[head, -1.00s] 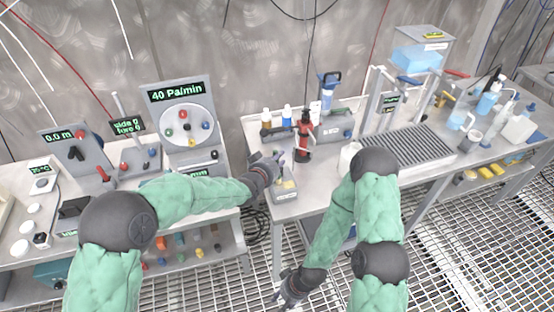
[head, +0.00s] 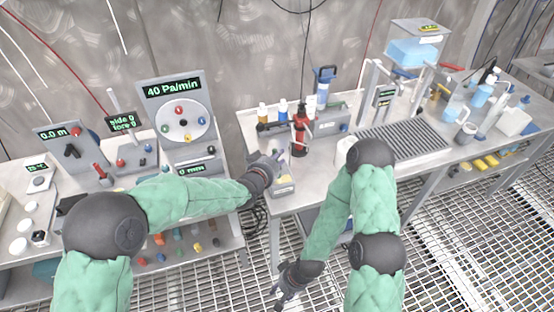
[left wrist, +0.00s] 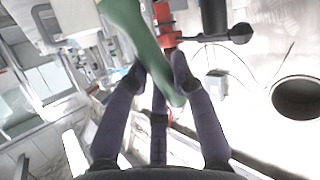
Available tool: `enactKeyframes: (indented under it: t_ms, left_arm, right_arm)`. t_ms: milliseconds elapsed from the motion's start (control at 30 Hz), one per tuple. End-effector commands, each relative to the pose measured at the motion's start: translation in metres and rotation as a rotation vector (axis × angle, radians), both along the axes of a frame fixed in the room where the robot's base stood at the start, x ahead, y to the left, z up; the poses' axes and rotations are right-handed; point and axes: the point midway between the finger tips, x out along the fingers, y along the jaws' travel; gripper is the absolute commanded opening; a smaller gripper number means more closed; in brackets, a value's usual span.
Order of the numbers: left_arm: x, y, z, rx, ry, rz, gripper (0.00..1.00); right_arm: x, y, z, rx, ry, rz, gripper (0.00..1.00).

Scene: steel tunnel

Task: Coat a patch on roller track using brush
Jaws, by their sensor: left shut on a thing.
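The roller track (head: 405,144), a bed of grey parallel bars, lies on the right bench. My left gripper (head: 276,166) is at the left end of that bench, just above a small grey box (head: 283,188). In the left wrist view its fingers (left wrist: 159,80) are shut on a green tapered thing (left wrist: 133,25), which looks like the brush handle. The bristles and the patch cannot be made out. My right gripper (head: 281,291) hangs low over the floor grating, in front of the bench, with its fingers apart and empty.
A red bottle-like tool (head: 300,135) stands close behind my left gripper, with small bottles (head: 283,110) beside it. A grey frame (head: 385,95) stands behind the roller track. Bottles and jugs (head: 480,95) crowd the right end. The left bench holds a dial panel (head: 180,120).

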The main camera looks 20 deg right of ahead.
Motion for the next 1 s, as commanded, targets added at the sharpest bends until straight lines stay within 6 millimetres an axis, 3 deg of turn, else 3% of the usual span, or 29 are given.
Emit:
enactKeyframes:
  t_ms: [500,1000]
  left_arm:
    - [0.000,0.000,0.046,-0.001,0.000,0.001,0.00]
    - [0.000,0.000,0.054,-0.001,-0.002,0.000,0.00]
  right_arm:
    - [0.000,0.000,0.025,0.000,0.000,0.000,0.40]
    - [0.000,0.000,0.027,0.000,0.000,0.000,0.40]
